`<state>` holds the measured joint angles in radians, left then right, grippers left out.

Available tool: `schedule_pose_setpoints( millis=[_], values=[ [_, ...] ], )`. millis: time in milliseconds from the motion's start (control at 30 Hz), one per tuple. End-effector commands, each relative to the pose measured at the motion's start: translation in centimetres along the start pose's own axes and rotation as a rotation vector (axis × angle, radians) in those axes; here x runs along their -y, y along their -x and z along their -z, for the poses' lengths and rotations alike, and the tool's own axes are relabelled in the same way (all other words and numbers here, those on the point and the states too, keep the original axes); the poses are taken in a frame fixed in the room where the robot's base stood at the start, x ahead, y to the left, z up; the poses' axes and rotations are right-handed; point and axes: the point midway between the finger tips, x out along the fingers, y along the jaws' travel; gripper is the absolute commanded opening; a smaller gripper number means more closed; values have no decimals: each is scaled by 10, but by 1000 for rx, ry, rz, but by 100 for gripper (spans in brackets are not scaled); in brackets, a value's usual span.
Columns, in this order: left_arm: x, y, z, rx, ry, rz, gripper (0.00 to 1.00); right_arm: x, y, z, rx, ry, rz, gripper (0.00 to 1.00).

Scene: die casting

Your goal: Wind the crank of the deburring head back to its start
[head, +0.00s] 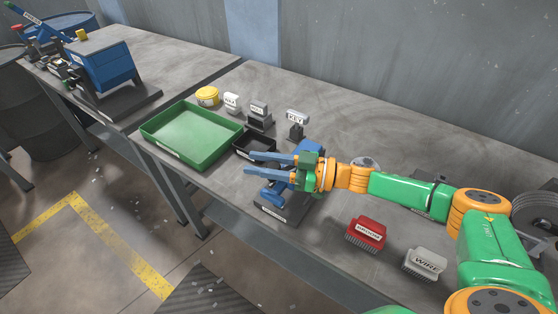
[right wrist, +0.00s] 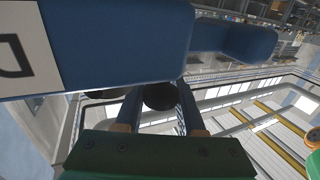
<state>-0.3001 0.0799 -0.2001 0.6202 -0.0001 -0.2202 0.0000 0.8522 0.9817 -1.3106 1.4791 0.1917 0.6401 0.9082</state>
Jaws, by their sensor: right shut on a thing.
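The deburring head (head: 277,199) is a blue machine on a dark base plate near the front edge of the table. My right gripper (head: 248,164) reaches over it from the right, with its blue fingers pointing left. The gripper and wrist hide much of the machine, and the crank cannot be made out in the head view. In the right wrist view, a round black crank knob (right wrist: 160,97) sits between the two fingers of my right gripper (right wrist: 160,106), which is shut on it. The machine's blue body (right wrist: 115,45) fills the upper left there. My left gripper is not in view.
A green tray (head: 190,160) and a small black bin (head: 240,148) stand left of the machine. Behind are a yellow tin (head: 207,96) and a block marked KEY (head: 297,118).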

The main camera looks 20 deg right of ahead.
Motion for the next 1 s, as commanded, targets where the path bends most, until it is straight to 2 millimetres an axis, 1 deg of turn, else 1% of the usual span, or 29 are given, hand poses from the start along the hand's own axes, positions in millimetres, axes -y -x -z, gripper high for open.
schedule_pose_setpoints(
  millis=[67, 200, 267, 500, 700, 800, 1000],
  values=[
    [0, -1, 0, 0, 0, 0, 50, 1, 0, -2, 4, -2, 5, 0],
    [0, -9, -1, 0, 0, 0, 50, 6, 4, -4, 2, 1, 102, 0],
    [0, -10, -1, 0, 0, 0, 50, 8, 4, -4, 3, -1, 131, 0],
    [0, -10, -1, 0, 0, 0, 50, 9, 5, -3, 3, -2, 144, 0],
    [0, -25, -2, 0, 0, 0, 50, 14, 10, -6, 3, 0, 249, 0],
    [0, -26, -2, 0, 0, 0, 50, 16, 11, -4, 4, -2, 278, 0],
    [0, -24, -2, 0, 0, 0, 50, 17, 11, -3, 5, -3, 281, 0]
  ],
)
